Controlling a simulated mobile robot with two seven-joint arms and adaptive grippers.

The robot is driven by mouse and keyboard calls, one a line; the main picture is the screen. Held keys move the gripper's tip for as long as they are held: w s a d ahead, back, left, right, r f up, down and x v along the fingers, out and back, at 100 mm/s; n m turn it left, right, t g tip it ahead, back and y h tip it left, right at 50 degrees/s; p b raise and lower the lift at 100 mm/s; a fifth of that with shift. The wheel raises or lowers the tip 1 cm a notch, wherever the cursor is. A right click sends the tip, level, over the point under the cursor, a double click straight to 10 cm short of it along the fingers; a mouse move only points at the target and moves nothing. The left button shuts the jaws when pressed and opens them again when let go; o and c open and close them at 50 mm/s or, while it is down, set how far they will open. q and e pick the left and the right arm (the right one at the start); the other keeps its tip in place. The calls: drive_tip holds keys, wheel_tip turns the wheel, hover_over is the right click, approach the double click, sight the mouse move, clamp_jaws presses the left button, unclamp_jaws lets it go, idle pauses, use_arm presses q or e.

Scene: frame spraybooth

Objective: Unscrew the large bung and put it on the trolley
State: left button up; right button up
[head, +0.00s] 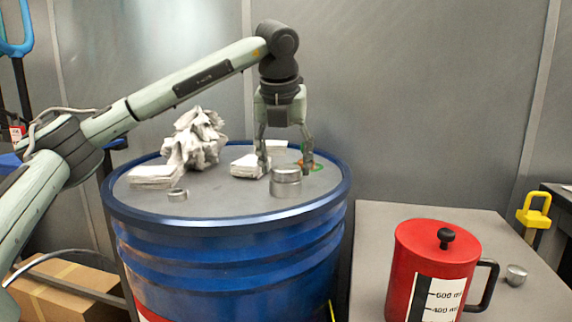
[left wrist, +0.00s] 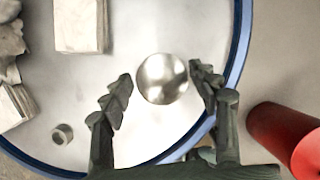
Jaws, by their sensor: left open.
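The large bung (head: 286,182) is a shiny metal cylinder standing upright on the grey lid of the blue drum, towards the right. In the left wrist view its round top (left wrist: 162,79) shows between my fingertips, with a gap on each side. My left gripper (head: 285,163) points down with its fingers spread, over the lid near the bung. It is open and empty. The trolley (head: 385,228) seems to be the grey surface at the right. Whether the bung is seated in a thread cannot be seen. My right gripper is not in view.
The blue drum (head: 230,240) has a raised rim. A crumpled rag (head: 195,140), white stacks (head: 157,176) and a small metal ring (head: 177,195) lie on its lid. A red jug (head: 425,265) and a small metal cap (head: 516,275) stand on the trolley, with bare surface behind the jug.

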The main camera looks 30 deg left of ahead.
use_arm(q)
drive_tip(key=shift+m+h, duration=0.5)
drive_tip(key=shift+m, duration=0.7)
drive_tip(key=m+h+p, duration=0.1)
drive_tip(key=m, duration=0.2)
drive_tip(key=shift+m, duration=0.4)
drive_tip(key=m+p, duration=0.1)
drive_tip(key=m+h+p, duration=0.1)
drive_tip(key=m, duration=0.1)
drive_tip(key=shift+a+r+h, duration=0.15)
drive_tip(key=shift+h, duration=0.15)
drive_tip(key=shift+w+m+g+h+p, duration=0.1)
drive_tip(key=shift+m+g+h+p, duration=0.3)
drive_tip(key=shift+m, duration=0.6)
drive_tip(key=m+g+h, duration=0.1)
drive_tip(key=m, duration=0.2)
drive_tip(key=shift+m, duration=0.4)
drive_tip(key=c, duration=0.8)
drive_tip(key=shift+f+n+t, duration=0.2)
drive_tip(key=shift+n+t, duration=0.1)
drive_tip(key=shift+n, duration=0.5)
drive_tip(key=n+y, duration=0.1)
drive_tip(key=n, duration=0.2)
drive_tip(key=shift+t, duration=0.4)
drive_tip(key=shift+y, duration=0.3)
